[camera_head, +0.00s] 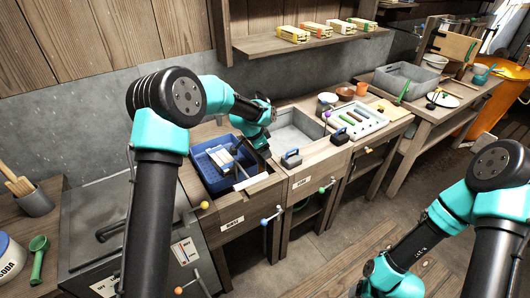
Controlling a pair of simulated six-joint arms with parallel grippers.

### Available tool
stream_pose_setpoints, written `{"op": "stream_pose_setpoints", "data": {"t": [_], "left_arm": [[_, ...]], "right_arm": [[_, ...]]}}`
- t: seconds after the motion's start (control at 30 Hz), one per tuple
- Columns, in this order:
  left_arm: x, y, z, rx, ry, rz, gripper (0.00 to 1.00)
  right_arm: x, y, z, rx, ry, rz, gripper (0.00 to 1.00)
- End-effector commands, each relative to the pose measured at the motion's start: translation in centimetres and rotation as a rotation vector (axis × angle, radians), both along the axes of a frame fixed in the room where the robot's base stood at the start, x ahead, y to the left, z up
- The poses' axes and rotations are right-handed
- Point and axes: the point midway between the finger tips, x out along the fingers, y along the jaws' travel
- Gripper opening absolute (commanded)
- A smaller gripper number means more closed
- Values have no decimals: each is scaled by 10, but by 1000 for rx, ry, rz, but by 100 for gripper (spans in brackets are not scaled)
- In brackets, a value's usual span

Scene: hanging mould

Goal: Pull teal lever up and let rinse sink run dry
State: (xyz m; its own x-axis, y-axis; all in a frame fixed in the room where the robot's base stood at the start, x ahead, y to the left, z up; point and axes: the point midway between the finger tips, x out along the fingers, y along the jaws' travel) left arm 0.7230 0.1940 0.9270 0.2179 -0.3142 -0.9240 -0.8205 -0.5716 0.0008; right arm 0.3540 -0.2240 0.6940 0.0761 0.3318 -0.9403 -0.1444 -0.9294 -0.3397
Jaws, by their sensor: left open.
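Two sinks are set in the wooden counter: a blue basin (196,163) with pale pieces in it, and a grey sink (305,118) to its right. The small front labels are hard to read, so I cannot tell for certain which is the rinse sink. Neither is clearly teal. My left gripper (240,166) is open at the right side of the blue basin, apart from both levers. My right gripper is outside the picture.
A pale tray (357,120) with coloured pieces stands right of the grey sink. A grey metal lid (98,235) is at left. A shelf (300,42) hangs above. The floor in front is clear.

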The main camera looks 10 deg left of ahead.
Motion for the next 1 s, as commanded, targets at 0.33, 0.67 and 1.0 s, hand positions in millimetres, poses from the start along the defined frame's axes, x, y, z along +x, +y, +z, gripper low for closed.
{"op": "stream_pose_setpoints", "data": {"t": [0.33,0.67,1.0], "left_arm": [[4,-5,-15,0,-1,0,57],[4,-5,-15,1,-1,0,39],[4,-5,-14,1,-1,0,6]], "right_arm": [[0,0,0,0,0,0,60],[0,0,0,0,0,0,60],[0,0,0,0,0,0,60]]}}
